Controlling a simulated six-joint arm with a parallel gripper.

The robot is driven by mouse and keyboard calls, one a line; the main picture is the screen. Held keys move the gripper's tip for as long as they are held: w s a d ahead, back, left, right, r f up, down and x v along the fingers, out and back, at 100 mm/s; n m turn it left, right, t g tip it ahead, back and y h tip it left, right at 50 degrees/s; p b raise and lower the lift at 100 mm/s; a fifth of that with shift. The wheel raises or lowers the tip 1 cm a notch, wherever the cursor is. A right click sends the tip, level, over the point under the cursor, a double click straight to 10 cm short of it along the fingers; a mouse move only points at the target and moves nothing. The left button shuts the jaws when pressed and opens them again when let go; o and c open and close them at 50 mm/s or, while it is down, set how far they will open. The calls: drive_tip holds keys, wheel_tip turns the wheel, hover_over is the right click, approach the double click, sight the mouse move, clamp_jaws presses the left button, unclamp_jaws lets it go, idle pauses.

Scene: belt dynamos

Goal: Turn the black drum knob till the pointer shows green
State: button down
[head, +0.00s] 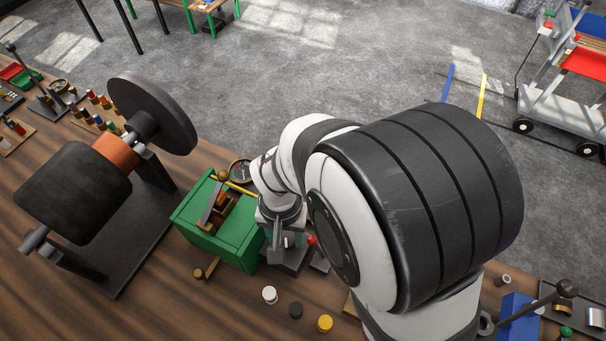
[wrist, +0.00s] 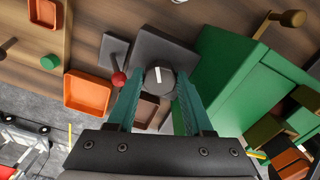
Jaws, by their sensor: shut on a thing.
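The black drum knob (wrist: 160,80) stands on a dark grey base plate (wrist: 160,48) and shows mid-frame in the wrist view. A white pointer line on its top face points roughly up the picture. My gripper (wrist: 161,86) has its two teal fingers on either side of the knob, shut on it. No coloured marks around the knob can be made out, so I cannot tell what colour the pointer shows. In the head view my gripper (head: 286,241) reaches down beside the green box, and my arm and wrist hide most of the knob.
A red-balled lever (wrist: 119,79) stands close left of the fingers. The green box (head: 220,234) is close on the other side. A belt dynamo with a large dark drum (head: 70,192) stands at left. White, black and yellow caps (head: 325,323) lie in front.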

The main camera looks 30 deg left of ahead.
sight(285, 239)
drive_tip(key=shift+m, duration=1.9)
drive_tip(key=c, duration=0.6)
unclamp_jaws()
drive_tip(key=shift+r, duration=0.1)
wheel_tip(285, 239, up, 16)
drive_tip(key=shift+f, duration=0.2)
